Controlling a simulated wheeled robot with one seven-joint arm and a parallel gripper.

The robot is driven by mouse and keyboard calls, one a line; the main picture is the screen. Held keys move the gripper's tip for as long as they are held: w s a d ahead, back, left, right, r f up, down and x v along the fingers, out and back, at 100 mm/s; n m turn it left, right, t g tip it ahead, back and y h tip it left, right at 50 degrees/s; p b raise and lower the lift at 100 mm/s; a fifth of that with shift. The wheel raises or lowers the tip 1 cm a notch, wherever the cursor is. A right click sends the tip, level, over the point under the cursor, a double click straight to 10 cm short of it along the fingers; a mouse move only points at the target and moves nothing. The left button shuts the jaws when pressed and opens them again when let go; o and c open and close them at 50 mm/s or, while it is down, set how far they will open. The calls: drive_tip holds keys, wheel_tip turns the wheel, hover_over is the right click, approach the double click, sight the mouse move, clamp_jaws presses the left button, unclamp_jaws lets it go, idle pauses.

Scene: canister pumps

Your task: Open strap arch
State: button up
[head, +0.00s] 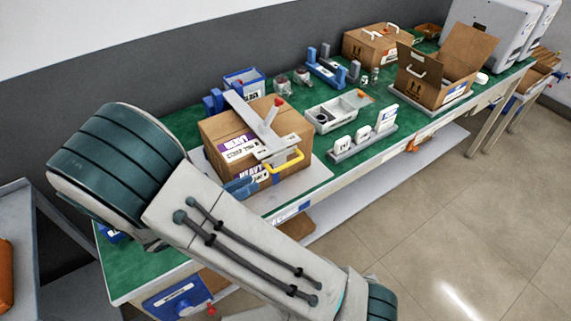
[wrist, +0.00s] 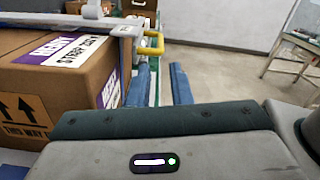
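The strap arch (head: 252,117) is a grey metal bar lying across the top of a closed cardboard box (head: 222,133) labelled HEAVY. A yellow handle (head: 291,163) sits at its near end. In the wrist view the arch (wrist: 62,22) crosses the box (wrist: 60,75), with the yellow handle (wrist: 152,44) at its right end. My gripper (wrist: 160,80) has two blue fingers, parted and with nothing seen between them. They are beside the box's side, and the handle appears just beyond their tips, apart from them. In the head view my arm hides most of the gripper (head: 243,185).
A red-tipped grey lever (head: 272,114) stands on the arch. Farther along the green bench are a grey tray (head: 338,112), a rack of white blocks (head: 362,143), an open carton (head: 432,82) and a closed box (head: 374,48). Open floor lies right of the bench.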

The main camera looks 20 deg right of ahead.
sight(286, 164)
drive_tip(key=p+x, duration=0.1)
drive_tip(key=x, duration=1)
drive_tip(key=shift+d, duration=0.2)
clamp_jaws()
